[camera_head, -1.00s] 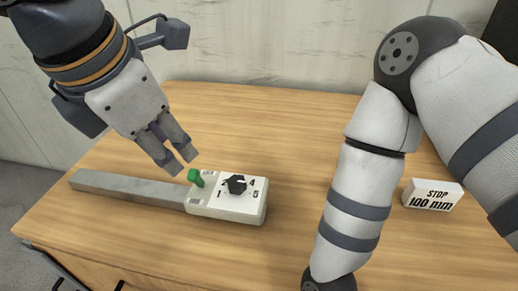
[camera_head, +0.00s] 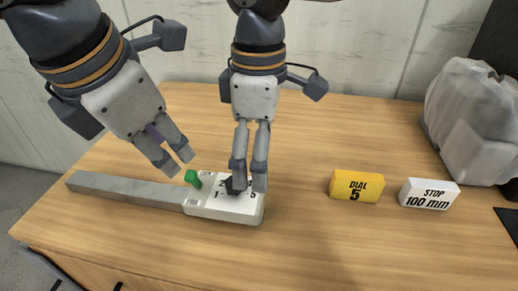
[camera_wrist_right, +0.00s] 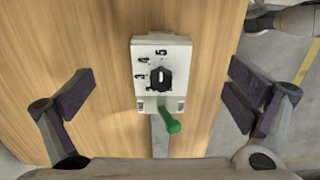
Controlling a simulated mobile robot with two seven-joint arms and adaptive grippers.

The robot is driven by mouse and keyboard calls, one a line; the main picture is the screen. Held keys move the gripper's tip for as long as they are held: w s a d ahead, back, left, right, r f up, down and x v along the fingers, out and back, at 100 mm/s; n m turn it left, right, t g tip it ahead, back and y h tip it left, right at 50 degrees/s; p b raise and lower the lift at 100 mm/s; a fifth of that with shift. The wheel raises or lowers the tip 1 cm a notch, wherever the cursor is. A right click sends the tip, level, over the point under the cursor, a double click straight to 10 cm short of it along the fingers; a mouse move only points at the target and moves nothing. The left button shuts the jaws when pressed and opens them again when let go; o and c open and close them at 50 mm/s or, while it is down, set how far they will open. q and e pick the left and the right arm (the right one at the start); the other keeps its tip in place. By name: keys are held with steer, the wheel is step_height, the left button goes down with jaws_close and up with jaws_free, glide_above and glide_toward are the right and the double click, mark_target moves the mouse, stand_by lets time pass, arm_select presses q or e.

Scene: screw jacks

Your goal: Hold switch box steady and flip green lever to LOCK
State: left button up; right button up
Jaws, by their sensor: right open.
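The white switch box (camera_head: 222,211) sits on the table with a black dial knob (camera_wrist_right: 161,79) and printed numbers. The green lever (camera_head: 193,179) stands at its left end, between two small labels too small to read. It also shows in the right wrist view (camera_wrist_right: 171,122). My left gripper (camera_head: 178,162) is empty above and left of the lever, fingertips slightly apart. My right gripper (camera_head: 249,182) is open above the box, its fingers hiding part of the dial face. In the wrist view the box lies between its spread fingers (camera_wrist_right: 158,92), touching neither.
A grey bar (camera_head: 125,190) runs left from the box. To the right stand a yellow "DIAL 5" block (camera_head: 356,187) and a white "STOP 100 mm" block (camera_head: 430,194). A grey wrapped bundle (camera_head: 470,115) is at the far right. The wooden table (camera_head: 310,240) is clear in front.

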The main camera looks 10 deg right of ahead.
mark_target(259, 196)
step_height(259, 196, down, 11)
steer(key=shift+c, duration=0.3)
